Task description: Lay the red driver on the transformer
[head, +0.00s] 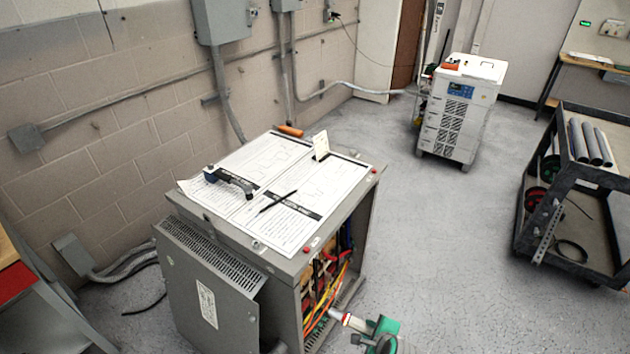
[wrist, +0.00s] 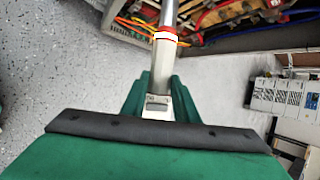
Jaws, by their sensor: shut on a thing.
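The transformer (head: 283,265) is a grey cabinet at the middle left of the head view, its right side open on coloured wiring. Its wiring also shows at the top of the wrist view (wrist: 255,16). My green gripper (head: 372,328) is low in front of the open side. In the wrist view my gripper (wrist: 158,85) is shut on the red driver (wrist: 165,32), a pale metallic tool with a red and white band. In the head view the red driver (head: 347,319) points left toward the transformer's lower opening, below its top. Whether it touches the wiring is unclear.
On the transformer's top lie paper drawings (head: 240,180), a black pen (head: 278,201), a dark-blue tool (head: 228,180), an orange-handled tool (head: 290,130) and a small upright card (head: 320,147). A white unit (head: 460,110) and a dark cart (head: 570,260) stand right. Floor between is clear.

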